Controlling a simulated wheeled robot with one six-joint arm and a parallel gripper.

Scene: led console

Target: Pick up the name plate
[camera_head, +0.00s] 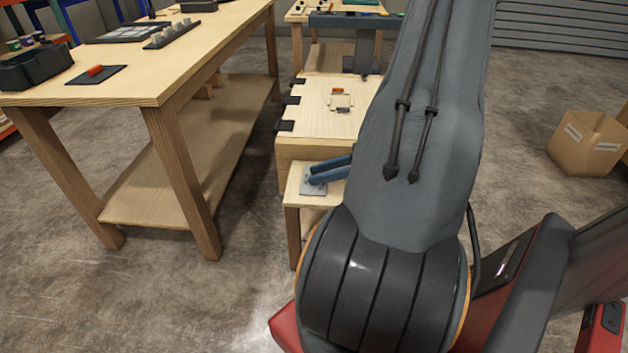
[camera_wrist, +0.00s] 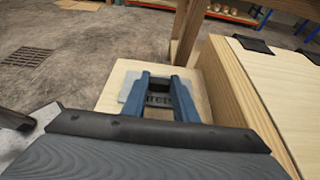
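The name plate (camera_wrist: 158,100) shows as a small grey piece with dark lettering, in the wrist view, between the two blue fingers of my gripper (camera_wrist: 163,85). A light grey flat piece (camera_wrist: 129,86) extends out to the left of the left finger, on the small wooden stand (camera_wrist: 110,97). In the head view the blue fingers (camera_head: 330,170) reach in over a light grey piece (camera_head: 313,184) on that stand. The fingers are apart. Whether they touch the plate's edges is not clear, and my wrist hides its near side.
A higher wooden top with black clips (camera_head: 285,126) stands right behind the stand; its side wall (camera_wrist: 228,85) is close to the right finger. A large workbench (camera_head: 150,85) stands at left. A cardboard box (camera_head: 588,142) sits on the floor at right.

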